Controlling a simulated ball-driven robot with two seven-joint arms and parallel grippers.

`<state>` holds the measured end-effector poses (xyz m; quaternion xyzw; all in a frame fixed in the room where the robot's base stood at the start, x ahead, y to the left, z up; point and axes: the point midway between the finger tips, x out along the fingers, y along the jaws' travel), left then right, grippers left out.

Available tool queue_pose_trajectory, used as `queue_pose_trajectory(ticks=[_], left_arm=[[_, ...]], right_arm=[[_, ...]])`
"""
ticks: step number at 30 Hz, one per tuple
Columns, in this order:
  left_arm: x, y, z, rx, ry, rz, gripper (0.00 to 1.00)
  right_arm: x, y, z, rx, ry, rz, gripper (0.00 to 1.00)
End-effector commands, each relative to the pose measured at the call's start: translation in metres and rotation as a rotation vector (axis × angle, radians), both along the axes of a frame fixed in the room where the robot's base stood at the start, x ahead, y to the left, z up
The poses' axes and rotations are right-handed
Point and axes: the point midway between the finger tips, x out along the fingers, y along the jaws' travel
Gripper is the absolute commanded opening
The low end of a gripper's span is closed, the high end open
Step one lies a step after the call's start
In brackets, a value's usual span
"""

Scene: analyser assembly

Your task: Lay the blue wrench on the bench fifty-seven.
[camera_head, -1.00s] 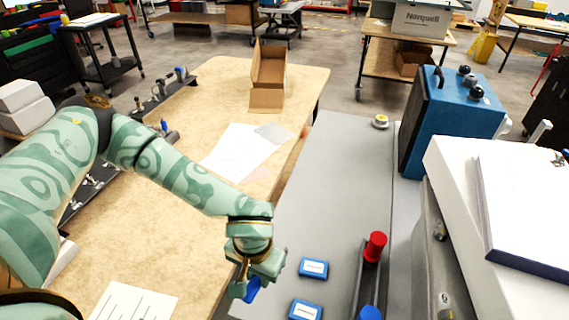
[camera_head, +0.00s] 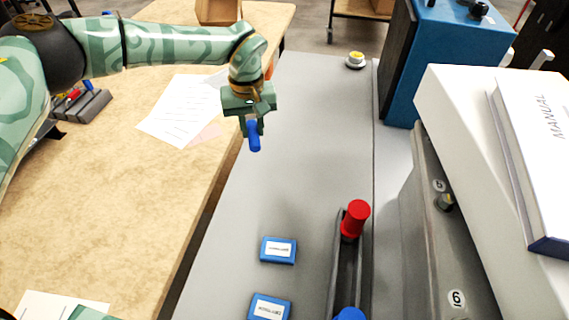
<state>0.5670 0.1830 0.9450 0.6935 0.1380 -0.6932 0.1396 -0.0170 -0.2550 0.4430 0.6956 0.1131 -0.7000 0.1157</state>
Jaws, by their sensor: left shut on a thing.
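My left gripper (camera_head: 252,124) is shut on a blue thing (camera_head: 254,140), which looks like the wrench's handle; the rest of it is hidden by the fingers. It hangs over the left edge of the grey bench (camera_head: 300,180), apart from its surface as far as I can tell. A wooden bench (camera_head: 130,190) stands to the left. I see no number fifty-seven on either bench. My right gripper is not in view.
Two small blue boxes (camera_head: 278,250) and a grey rack with a red cylinder (camera_head: 355,218) occupy the grey bench's near part. A blue machine (camera_head: 445,60) stands at the back right. Papers (camera_head: 185,108) lie on the wooden bench. The grey bench's middle is clear.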

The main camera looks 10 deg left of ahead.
Motion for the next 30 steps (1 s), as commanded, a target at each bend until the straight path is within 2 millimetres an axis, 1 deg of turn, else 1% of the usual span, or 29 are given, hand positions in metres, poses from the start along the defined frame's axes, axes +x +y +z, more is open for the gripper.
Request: queue_pose_trajectory(ticks=[1,3,6,9,14,16,19,21,23,25,30], left_arm=[[-0.007,-0.015,-0.01,-0.001,0.004,-0.007,0.0],[-0.014,-0.034,-0.018,-0.001,0.003,-0.006,0.0],[-0.02,-0.048,-0.04,0.001,0.004,-0.002,0.0],[-0.023,-0.057,-0.051,0.0,0.002,0.0,0.0],[-0.025,-0.064,-0.059,0.0,-0.001,0.0,0.0],[-0.027,-0.068,-0.065,0.001,0.001,-0.001,0.0],[-0.032,-0.079,-0.08,0.001,0.004,-0.002,0.0],[-0.032,-0.078,-0.097,0.001,0.005,0.001,0.0],[-0.031,-0.078,-0.105,0.001,0.004,0.001,0.0],[-0.031,-0.077,-0.108,0.001,0.0,0.001,0.0],[-0.031,-0.077,-0.106,0.002,-0.001,0.001,0.0]], right_arm=[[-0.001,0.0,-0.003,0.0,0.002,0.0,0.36],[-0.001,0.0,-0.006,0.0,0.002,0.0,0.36],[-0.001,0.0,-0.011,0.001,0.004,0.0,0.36],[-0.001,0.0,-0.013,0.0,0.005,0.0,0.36],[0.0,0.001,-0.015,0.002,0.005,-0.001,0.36],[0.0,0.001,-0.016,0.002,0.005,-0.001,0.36],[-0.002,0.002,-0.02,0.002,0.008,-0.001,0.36],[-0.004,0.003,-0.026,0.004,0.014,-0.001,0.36],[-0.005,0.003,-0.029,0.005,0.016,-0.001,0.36],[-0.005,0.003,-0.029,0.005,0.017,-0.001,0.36],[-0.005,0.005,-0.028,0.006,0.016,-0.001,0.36]])
